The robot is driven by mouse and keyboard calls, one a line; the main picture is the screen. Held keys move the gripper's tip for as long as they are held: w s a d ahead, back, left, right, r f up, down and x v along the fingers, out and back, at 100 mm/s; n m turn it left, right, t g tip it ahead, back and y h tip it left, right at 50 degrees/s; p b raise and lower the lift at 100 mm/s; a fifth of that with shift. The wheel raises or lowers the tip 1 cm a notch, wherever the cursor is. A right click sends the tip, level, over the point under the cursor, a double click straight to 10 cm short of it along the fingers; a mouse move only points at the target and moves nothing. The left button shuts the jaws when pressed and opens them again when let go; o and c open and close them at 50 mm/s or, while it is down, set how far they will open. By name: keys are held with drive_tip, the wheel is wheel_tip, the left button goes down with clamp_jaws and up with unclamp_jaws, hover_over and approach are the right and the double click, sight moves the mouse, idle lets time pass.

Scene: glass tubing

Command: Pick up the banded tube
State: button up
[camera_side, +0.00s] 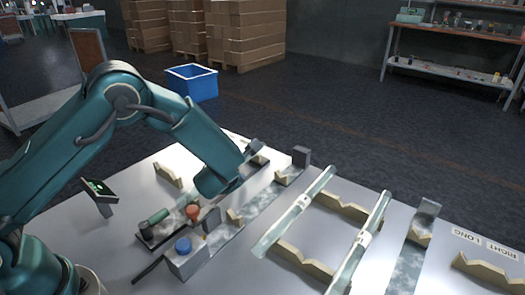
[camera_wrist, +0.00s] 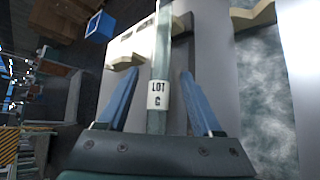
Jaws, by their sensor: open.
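My gripper (camera_wrist: 159,73) is open, with its two blue fingers apart, in the wrist view. A clear glass tube (camera_wrist: 160,110) with a white band lettered "LOT" and a G-like mark runs lengthwise in the gap between them. Neither finger appears to touch it; its depth relative to the fingertips is unclear. In the side view my wrist (camera_side: 216,183) hangs low over the left of the table, and the fingers and this tube are hidden. Two other glass tubes, a left one (camera_side: 283,230) and a right one (camera_side: 374,220), each with a white band, rest on notched cream supports (camera_side: 300,262).
A marbled strip (camera_side: 262,203) lies right of my wrist, with a grey end block (camera_side: 301,156). Another marbled strip (camera_side: 405,268) and an empty notched support (camera_side: 488,270) are at right.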

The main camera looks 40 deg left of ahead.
drive_tip(key=shift+a, duration=0.1)
clamp_jaws()
drive_tip(key=shift+w+r, duration=0.1)
